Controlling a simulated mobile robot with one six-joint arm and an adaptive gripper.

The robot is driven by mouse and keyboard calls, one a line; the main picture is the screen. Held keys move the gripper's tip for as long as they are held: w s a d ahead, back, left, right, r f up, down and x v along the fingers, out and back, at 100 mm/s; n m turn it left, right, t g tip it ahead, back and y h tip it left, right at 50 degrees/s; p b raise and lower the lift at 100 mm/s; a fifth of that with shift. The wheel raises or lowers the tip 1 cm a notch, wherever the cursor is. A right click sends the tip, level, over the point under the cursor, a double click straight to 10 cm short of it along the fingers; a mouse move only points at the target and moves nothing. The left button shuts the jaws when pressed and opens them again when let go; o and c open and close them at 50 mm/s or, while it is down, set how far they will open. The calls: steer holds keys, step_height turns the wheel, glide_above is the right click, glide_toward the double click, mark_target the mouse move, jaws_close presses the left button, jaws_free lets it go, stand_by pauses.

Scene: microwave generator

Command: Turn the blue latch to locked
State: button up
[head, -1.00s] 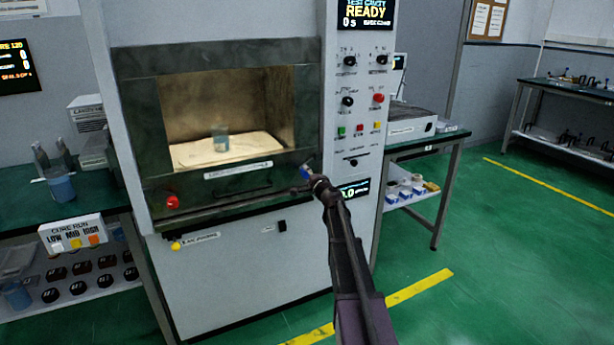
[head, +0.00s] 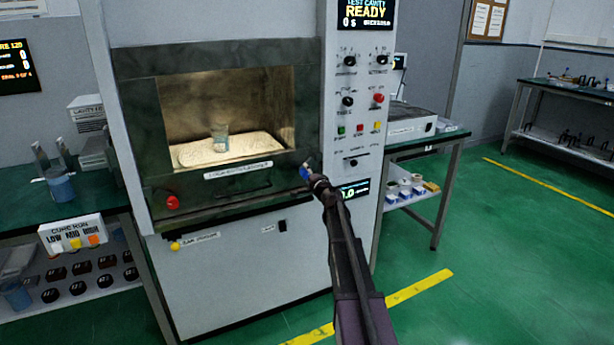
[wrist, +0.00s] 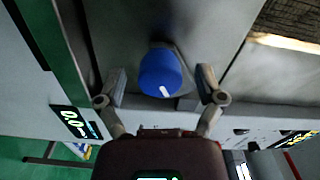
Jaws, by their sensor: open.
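The blue latch (wrist: 160,72) is a rounded blue knob with a white mark on its face, seen close up in the wrist view. In the head view the latch (head: 304,173) shows as a small blue spot at the right end of the dark cavity frame, partly covered by my gripper. My gripper (wrist: 163,88) is open in the wrist view, with one finger on each side of the knob and a visible gap on both sides. In the head view my gripper (head: 310,172) is at the latch, and its fingers are too small to make out.
The microwave cavity (head: 280,105) stands open to view, with a beaker (head: 220,138) on a pale slab (head: 190,154). A red button (head: 172,202) is at the frame's lower left. The control panel (head: 362,215) rises right of my gripper. Green floor (head: 480,260) is clear at the right.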

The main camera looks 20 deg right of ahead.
steer(key=shift+s, duration=0.1)
steer(key=s, duration=1.2)
steer(key=shift+d, duration=0.2)
steer(key=shift+w, duration=0.1)
stand_by(0.3)
steer(key=s+a+f+n+g+y, duration=0.2)
steer(key=s+a+f+n+g, duration=0.15)
steer(key=a, duration=0.45)
steer(key=s+a+f+n+g+y, duration=0.2)
steer(key=s+a+f+n, duration=0.15)
steer(key=a, duration=0.35)
steer(key=s+a+f+n+g+y, duration=0.2)
steer(key=a+f+n+g, duration=0.15)
steer(key=a, duration=0.45)
steer(key=s+a+f+n+g+h, duration=0.25)
steer(key=s+f+g, duration=0.2)
steer(key=s, duration=0.55)
steer(key=s+a+f+n+g+h, duration=0.25)
steer(key=s+g+h, duration=0.2)
steer(key=s, duration=0.55)
step_height(320, 180, up, 22)
steer(key=p, duration=2.3)
steer(key=shift+w+d+r, duration=0.15)
